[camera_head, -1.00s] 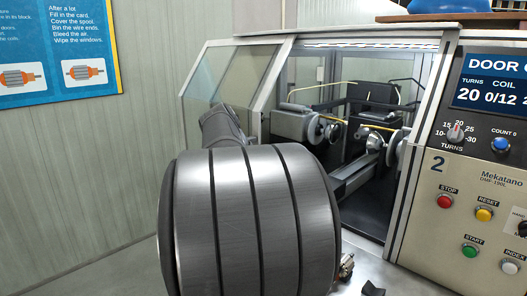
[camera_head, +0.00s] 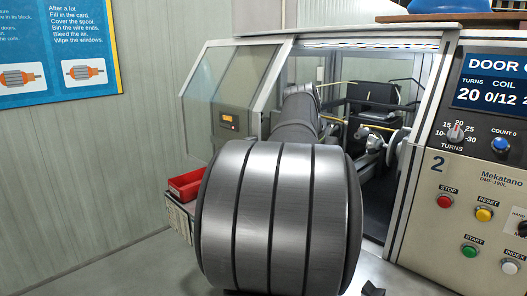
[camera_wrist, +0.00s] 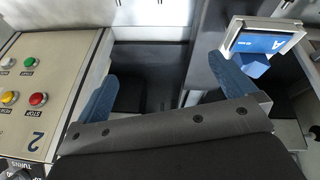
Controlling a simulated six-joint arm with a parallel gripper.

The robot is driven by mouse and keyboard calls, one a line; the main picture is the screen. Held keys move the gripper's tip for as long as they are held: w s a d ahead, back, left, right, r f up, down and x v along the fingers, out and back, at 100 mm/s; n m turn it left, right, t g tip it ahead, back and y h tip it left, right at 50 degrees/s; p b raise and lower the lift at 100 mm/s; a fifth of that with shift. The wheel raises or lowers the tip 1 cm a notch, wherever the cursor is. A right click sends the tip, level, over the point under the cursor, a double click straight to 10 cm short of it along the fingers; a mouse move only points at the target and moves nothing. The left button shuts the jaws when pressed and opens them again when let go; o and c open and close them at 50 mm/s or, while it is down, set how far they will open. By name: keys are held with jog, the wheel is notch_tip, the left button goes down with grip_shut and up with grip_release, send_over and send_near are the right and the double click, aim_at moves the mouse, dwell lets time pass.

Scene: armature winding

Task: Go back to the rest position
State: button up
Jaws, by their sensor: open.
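My gripper shows in the wrist view (camera_wrist: 165,85), with its two blue fingers spread apart and nothing between them. Behind the gap are a dark floor area and grey panels. In the head view my gripper is hidden, and my large grey arm links fill the middle foreground. The winding machine (camera_head: 437,205) stands at the right with its glazed front open. Its display (camera_head: 492,82) reads 20 turns and 0/12 coil.
The control panel shows at the left of the wrist view (camera_wrist: 45,100), close to one finger. A framed blue card marked A (camera_wrist: 262,42) is near the other finger. A red bin (camera_head: 186,184) stands left of my arm. An instruction poster (camera_head: 58,48) hangs on the left wall.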

jog(key=shift+d+r+m, duration=0.2)
jog(key=shift+d+m, duration=0.1)
jog(key=shift+d, duration=0.6)
